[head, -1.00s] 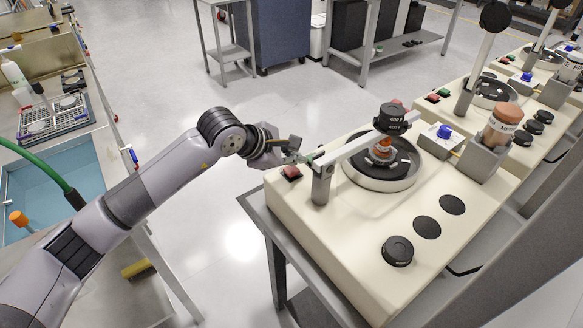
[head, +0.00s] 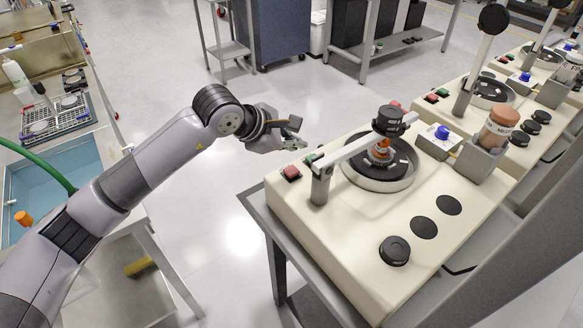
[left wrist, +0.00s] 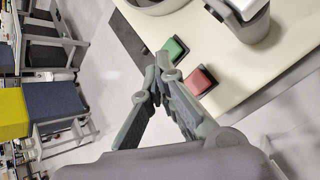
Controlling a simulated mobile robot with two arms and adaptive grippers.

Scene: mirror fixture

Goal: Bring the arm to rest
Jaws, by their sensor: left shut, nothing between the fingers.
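My left gripper (head: 294,133) is at the far left corner of the cream polishing machine (head: 330,240), off its edge and apart from it. In the left wrist view the fingers (left wrist: 157,72) are shut with nothing between them. They appear close to the green button (left wrist: 175,48) and the red button (left wrist: 201,80) in that picture. In the head view the red button (head: 291,173) lies below the gripper. My right gripper is not in view.
The machine's swing arm (head: 355,150) reaches over its round plate (head: 380,185), with a black weight (head: 388,118) on top. A jar (head: 497,128) stands in a grey holder. At left is a bench with a blue sink (head: 35,185). Open floor lies beyond the gripper.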

